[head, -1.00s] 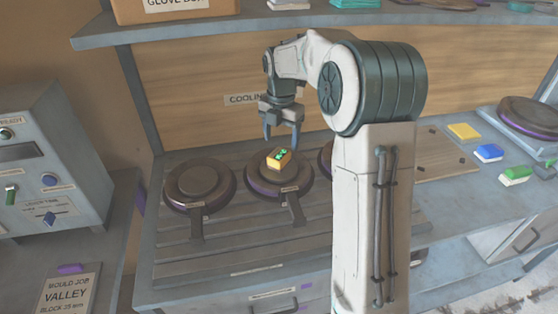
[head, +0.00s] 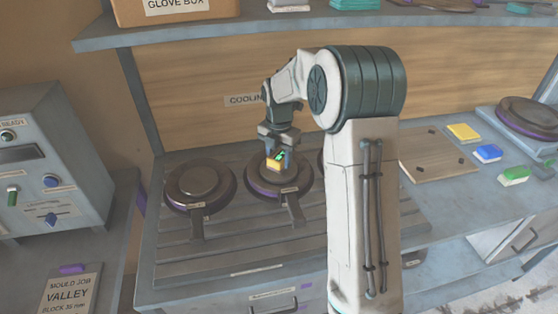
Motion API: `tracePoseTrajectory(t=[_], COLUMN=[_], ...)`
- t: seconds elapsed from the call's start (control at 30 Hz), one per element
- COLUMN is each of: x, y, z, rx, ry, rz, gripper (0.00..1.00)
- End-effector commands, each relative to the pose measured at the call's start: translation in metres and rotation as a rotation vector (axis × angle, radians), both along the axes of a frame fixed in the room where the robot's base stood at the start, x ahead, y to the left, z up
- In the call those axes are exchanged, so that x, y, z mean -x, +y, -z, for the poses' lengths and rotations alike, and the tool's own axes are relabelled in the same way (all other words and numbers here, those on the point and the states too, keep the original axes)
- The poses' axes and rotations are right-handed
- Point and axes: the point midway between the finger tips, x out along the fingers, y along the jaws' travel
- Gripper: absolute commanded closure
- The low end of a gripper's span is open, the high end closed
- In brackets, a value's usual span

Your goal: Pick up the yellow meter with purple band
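The small yellow meter (head: 274,166) with a green display is on the middle round press plate (head: 261,187) of the bench. Its purple band cannot be made out at this size. My gripper (head: 278,163) points down right at the meter, with its fingers lowered around it and partly covering it. Whether the fingers press on the meter or stand slightly apart from it cannot be told. The meter looks to be at the plate's top, not clearly lifted.
Another round plate (head: 199,186) lies to the left, and a third is mostly hidden behind my arm. A wooden board (head: 437,157) and yellow, blue and green blocks lie right. A shelf (head: 290,27) runs above. A grey control box (head: 45,165) stands left.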

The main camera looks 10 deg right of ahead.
Motion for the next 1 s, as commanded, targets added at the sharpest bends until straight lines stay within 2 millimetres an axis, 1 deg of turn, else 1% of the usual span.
tracePoseTrajectory(t=[0.03,0.07,0.33,0.47,0.67,0.87,0.9,1.0], x=[0.0,0.0,0.0,0.003,0.003,0.004,0.014,0.032], y=[0.0,0.0,0.0,0.0,0.0,0.0,0.0,0.0], z=[0.0,-0.001,-0.002,-0.007,-0.036,-0.075,-0.071,-0.07], rx=[0.0,0.0,0.0,-0.001,0.0,0.001,0.001,0.001], ry=[0.0,-0.001,-0.001,-0.004,-0.006,-0.005,-0.001,-0.001], rz=[0.0,0.0,0.0,0.0,0.001,0.001,0.001,0.001], gripper=[0.82,0.86,0.86,0.86,0.86,0.86,0.86,0.86])
